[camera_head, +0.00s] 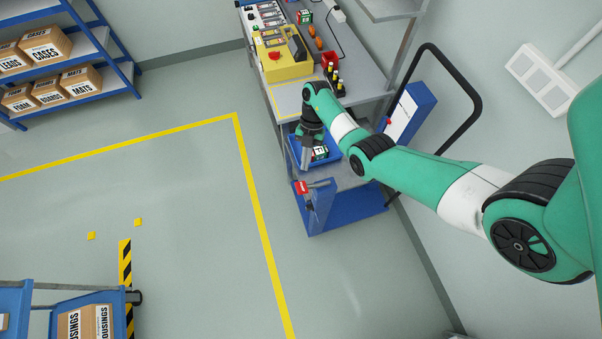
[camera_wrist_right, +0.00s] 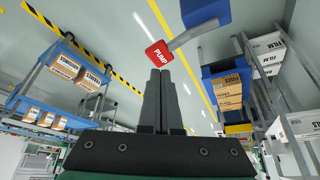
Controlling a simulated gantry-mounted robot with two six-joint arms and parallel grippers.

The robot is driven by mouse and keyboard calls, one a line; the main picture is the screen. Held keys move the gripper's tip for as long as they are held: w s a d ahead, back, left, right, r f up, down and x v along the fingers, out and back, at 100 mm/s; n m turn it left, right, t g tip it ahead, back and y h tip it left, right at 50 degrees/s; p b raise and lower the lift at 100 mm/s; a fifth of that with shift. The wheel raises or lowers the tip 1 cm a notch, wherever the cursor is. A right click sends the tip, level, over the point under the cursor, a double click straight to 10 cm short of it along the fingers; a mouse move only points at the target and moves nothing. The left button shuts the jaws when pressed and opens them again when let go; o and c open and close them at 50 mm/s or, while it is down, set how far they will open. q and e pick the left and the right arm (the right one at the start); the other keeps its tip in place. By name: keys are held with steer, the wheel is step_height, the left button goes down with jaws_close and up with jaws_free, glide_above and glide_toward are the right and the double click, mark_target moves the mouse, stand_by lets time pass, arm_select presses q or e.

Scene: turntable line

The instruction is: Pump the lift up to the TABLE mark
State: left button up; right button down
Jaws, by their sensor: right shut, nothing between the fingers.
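The lift has a blue base (camera_head: 345,213), a grey platform and a blue upright panel (camera_head: 410,115) beside a black push handle. Its red pump pedal (camera_head: 301,187) sits at the front left of the base. In the right wrist view the red pad marked PUMP (camera_wrist_right: 159,53) is on a grey lever (camera_wrist_right: 194,34). My right gripper (camera_head: 305,165) points down beside the blue bin, above the pedal. In the wrist view its fingers (camera_wrist_right: 160,75) are shut and empty, their tips just short of the pad; contact is unclear. The TABLE mark is not readable. My left gripper is out of view.
A blue bin (camera_head: 331,157) with a small item inside sits on the lift. The grey workbench (camera_head: 290,98) behind holds a yellow device (camera_head: 283,58) and tools. Shelves with boxes stand farther left.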

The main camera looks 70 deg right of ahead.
mark_target(302, 186)
steer(key=b+x, duration=0.3)
steer(key=x, duration=0.3)
steer(key=shift+a+f+b, duration=0.1)
steer(key=shift+f+b, duration=0.15)
steer(key=shift+b, duration=0.15)
